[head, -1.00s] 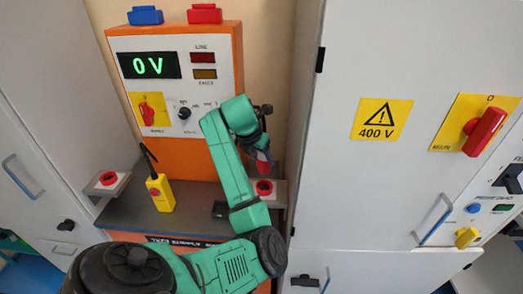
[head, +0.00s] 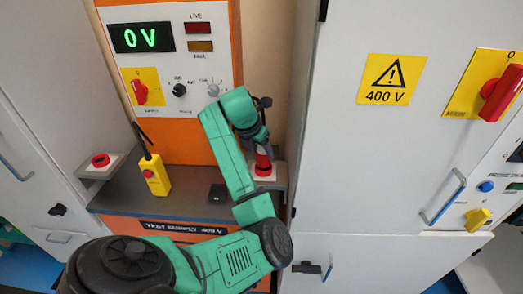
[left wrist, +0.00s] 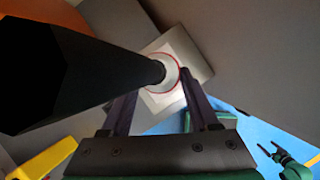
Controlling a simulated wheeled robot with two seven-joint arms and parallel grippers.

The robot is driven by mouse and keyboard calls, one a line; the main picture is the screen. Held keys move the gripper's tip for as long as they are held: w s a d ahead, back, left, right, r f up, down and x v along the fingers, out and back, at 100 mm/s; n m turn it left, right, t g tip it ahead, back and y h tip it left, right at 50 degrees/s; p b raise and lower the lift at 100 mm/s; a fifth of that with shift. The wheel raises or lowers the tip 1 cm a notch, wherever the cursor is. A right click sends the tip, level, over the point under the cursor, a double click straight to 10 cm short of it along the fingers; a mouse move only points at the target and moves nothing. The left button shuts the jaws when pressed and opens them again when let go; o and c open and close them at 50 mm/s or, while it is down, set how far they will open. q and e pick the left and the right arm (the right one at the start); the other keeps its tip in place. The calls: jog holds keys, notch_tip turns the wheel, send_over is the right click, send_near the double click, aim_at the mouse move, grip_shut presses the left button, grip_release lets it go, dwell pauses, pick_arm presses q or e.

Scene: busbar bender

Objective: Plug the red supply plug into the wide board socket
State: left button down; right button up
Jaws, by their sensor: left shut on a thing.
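My left gripper (head: 262,145) is shut on the red supply plug (head: 263,162), mostly hidden by the fingers in the head view. The plug is upright, directly over the white-framed socket (head: 262,177) on the small right-hand shelf. In the left wrist view a long black body (left wrist: 85,75) runs between the fingers (left wrist: 158,105) towards the red-ringed white socket plate (left wrist: 153,101). I cannot tell whether the plug touches or enters the socket. In the left wrist view a small black gripper (left wrist: 270,151), apparently my right one, shows at the lower right; its opening is unclear.
A similar red-and-white socket (head: 100,162) is on the left shelf. The panel display (head: 142,38) reads 0 V. A tall grey cabinet (head: 340,150) closes the right side.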

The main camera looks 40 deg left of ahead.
pick_arm(q)
jog(key=shift+r, duration=0.1)
dwell(0.4)
jog(key=shift+b, duration=0.3)
dwell(0.4)
dwell(0.6)
jog(key=shift+b, duration=0.55)
jog(key=shift+f+b, duration=0.4)
jog(key=shift+b, duration=0.05)
